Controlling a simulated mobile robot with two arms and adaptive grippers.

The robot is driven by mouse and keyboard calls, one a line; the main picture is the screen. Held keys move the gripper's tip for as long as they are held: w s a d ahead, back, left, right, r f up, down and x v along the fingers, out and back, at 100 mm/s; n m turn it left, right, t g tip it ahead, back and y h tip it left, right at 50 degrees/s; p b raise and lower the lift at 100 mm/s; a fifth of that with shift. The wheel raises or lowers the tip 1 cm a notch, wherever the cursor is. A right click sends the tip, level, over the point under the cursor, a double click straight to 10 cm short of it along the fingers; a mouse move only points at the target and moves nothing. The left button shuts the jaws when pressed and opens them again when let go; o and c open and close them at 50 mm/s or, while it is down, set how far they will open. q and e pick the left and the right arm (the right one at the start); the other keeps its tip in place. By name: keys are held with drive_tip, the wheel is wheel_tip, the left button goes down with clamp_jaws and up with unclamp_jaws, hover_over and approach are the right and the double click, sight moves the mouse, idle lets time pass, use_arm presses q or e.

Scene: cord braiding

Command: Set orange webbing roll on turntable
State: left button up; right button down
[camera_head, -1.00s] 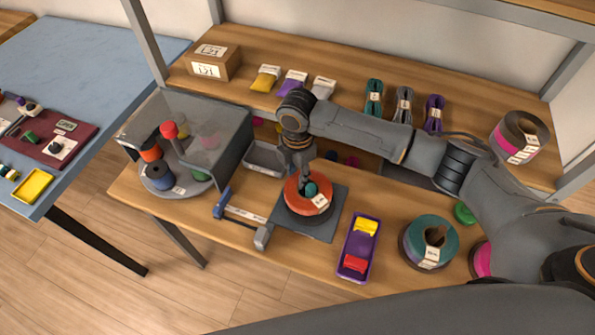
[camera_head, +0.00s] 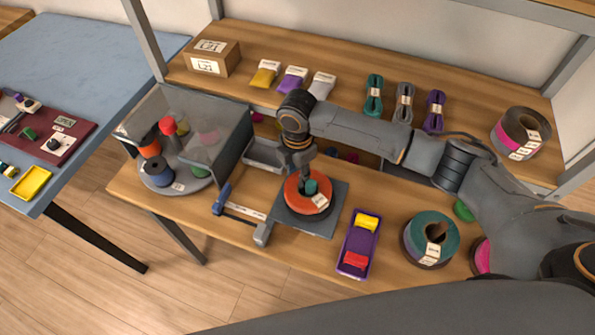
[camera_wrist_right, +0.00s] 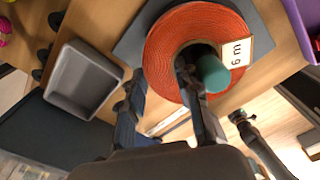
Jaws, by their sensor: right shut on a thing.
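The orange webbing roll (camera_head: 293,190) lies flat over a dark square plate (camera_head: 328,225) with a dark round base under it, near the table's front middle. A teal post (camera_head: 311,186) stands in its hole, and a white label is on its side. My right gripper (camera_wrist_right: 168,88) is shut on the roll's wall, one finger outside it and one in the hole. The wrist view shows the roll (camera_wrist_right: 180,28) with a "6 m" label. I cannot tell whether the roll rests fully on the base. My left gripper is not in view.
A clear-walled case (camera_head: 232,148) with spools on a grey disc stands at left. A teal webbing roll (camera_head: 449,238) stands further right. A grey bin (camera_wrist_right: 85,82) is behind.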

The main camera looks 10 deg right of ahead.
drive_tip(key=c, duration=1.1)
unclamp_jaws()
drive_tip(key=shift+o, duration=1.2)
drive_tip(key=shift+w+a+f, duration=0.1)
drive_tip(key=shift+w, duration=0.05)
drive_tip(key=shift+c, duration=1)
drive_tip(key=shift+o, duration=0.7)
drive_tip(key=shift+s, duration=0.2)
